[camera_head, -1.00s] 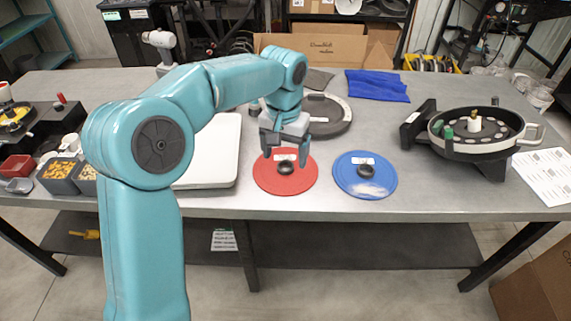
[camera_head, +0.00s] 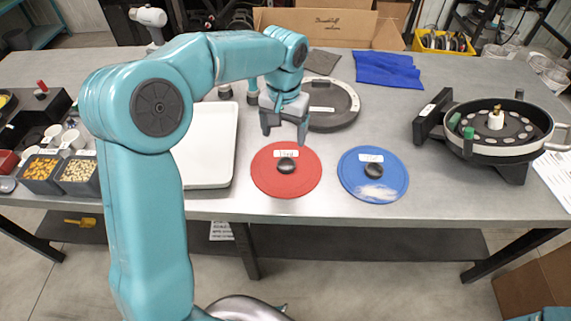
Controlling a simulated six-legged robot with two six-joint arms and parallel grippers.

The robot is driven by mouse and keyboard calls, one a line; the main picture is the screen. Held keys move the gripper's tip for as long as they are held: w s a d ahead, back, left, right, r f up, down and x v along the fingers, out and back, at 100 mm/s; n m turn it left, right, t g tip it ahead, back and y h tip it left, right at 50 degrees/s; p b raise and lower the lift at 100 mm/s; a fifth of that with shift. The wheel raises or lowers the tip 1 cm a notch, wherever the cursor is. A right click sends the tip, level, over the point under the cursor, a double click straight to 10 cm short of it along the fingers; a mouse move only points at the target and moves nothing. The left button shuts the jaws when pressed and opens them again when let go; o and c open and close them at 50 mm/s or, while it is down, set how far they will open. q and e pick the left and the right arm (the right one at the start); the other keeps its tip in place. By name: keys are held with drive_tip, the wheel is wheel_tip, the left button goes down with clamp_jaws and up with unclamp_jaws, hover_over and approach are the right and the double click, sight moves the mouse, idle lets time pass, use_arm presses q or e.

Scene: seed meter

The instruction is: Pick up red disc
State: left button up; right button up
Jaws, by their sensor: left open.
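The red disc (camera_head: 264,181) lies flat on the table near its front edge. It has a black knob (camera_head: 286,166) at its middle and a small white label behind the knob. My left gripper (camera_head: 285,139) is above and just behind the disc, its fingers pointing down and spread apart. Nothing is between the fingers, and they look clear of the knob. My right gripper is not in view.
A blue disc (camera_head: 388,186) with a black knob lies right of the red one. A white tray (camera_head: 213,181) is at the left. A dark round plate (camera_head: 335,118) lies behind my gripper. The seed meter (camera_head: 497,148) stands at the right.

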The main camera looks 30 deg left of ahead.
use_arm(q)
approach(285, 162)
drive_tip(key=shift+s+d+f, duration=0.2)
drive_tip(key=shift+s+d, duration=0.65)
drive_tip(key=shift+s, duration=0.25)
drive_tip(key=shift+s+f, duration=0.2)
drive_tip(key=shift+f, duration=0.3)
drive_tip(key=f, duration=0.1)
drive_tip(key=f+p, duration=0.1)
drive_tip(key=f, duration=0.3)
drive_tip(key=shift+w+a+f, duration=0.1)
drive_tip(key=shift+w, duration=0.2)
drive_tip(key=shift+s, duration=0.1)
drive_tip(key=c, duration=1.2)
